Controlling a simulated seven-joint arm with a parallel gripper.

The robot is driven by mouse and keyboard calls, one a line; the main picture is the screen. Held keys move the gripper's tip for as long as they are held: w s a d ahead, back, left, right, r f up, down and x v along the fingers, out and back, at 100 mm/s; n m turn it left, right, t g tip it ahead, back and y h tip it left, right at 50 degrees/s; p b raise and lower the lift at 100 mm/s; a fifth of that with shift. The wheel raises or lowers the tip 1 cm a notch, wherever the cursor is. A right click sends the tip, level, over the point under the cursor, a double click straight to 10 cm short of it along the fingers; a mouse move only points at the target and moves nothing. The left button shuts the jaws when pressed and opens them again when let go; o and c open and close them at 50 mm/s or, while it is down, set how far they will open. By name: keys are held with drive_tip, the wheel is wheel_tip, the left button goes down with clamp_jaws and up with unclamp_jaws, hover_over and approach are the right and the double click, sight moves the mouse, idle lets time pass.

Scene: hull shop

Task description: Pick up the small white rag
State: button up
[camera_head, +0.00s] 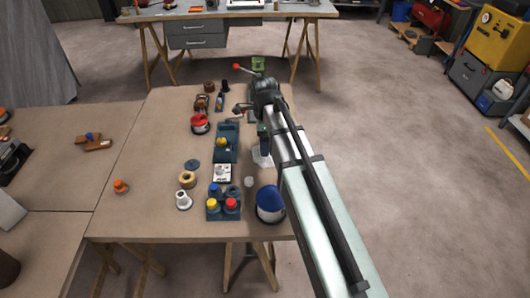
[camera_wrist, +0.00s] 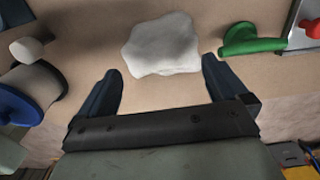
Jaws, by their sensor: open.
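The small white rag (camera_wrist: 162,42) lies crumpled on the tan tabletop, at the top middle of the wrist view. In the head view the white rag (camera_head: 261,160) shows only in part beside my arm, near the table's right edge. My gripper (camera_wrist: 161,68) is open and empty. Its two dark fingers are spread to the left and right of the rag's near edge, with most of the rag beyond the tips. I cannot tell how high the fingertips are above the table. In the head view my arm hides much of this area.
A blue-and-white tub (camera_head: 270,205) stands near the table's front right corner. A blue tray with colored knobs (camera_head: 223,204) is further left. A green object (camera_wrist: 252,41) lies right of the rag.

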drive_tip(key=shift+w+d+f, duration=0.1)
drive_tip(key=shift+d+f, duration=0.05)
drive_tip(key=shift+f, duration=2.55)
drive_tip(key=c, duration=0.7)
